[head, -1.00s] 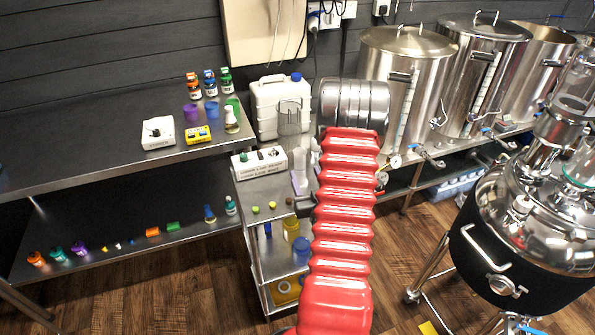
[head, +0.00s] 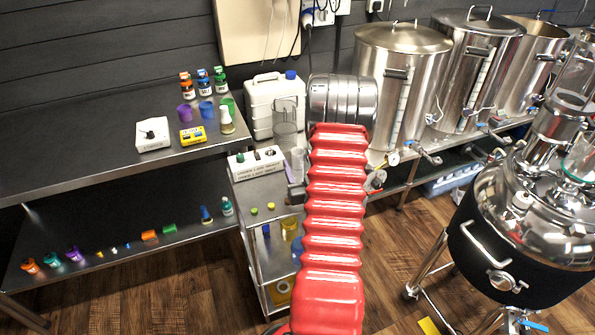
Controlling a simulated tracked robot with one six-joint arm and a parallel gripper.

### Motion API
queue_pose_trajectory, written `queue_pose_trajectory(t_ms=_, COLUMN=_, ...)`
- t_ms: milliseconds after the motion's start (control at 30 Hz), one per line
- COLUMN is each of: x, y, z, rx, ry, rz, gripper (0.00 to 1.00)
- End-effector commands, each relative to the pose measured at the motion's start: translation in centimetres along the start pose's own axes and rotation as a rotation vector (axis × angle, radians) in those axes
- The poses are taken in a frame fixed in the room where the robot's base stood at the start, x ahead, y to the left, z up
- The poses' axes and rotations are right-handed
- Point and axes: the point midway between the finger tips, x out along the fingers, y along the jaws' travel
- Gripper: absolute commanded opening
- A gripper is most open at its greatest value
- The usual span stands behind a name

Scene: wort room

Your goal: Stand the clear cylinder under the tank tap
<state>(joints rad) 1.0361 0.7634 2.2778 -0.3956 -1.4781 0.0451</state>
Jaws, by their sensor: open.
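A tall clear cylinder (head: 298,163) stands on the cart, just left of my red arm and partly hidden by it. The steel tanks stand on the right bench. My gripper (head: 298,192) is mostly hidden behind my arm. Only a dark part of it shows at the arm's left edge, just below the cylinder in the picture. It is open; whether it touches the cylinder cannot be seen.
A white control box (head: 257,163) sits on the cart (head: 236,191), close to the cylinder. Bottles and cups line the left bench (head: 75,140). A black-jacketed vessel (head: 525,245) stands right; wooden floor is open between.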

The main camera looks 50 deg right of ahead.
Motion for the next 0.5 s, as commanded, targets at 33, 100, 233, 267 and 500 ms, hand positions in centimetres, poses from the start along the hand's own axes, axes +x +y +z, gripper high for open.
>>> queue_pose_trajectory(t_ms=33, x=0.01, y=-0.06, z=0.01, rx=0.000, ry=0.000, rz=-0.001, gripper=0.53)
queue_pose_trajectory(t_ms=100, x=0.01, y=-0.10, z=0.01, rx=0.000, ry=0.000, rz=-0.002, gripper=0.53)
queue_pose_trajectory(t_ms=233, x=0.02, y=-0.14, z=0.01, rx=0.000, ry=0.000, rz=-0.002, gripper=0.53)
queue_pose_trajectory(t_ms=267, x=0.02, y=-0.14, z=0.01, rx=0.000, ry=0.000, rz=-0.002, gripper=0.52)
queue_pose_trajectory(t_ms=500, x=0.03, y=-0.19, z=0.01, rx=0.000, ry=0.000, rz=-0.003, gripper=0.35)
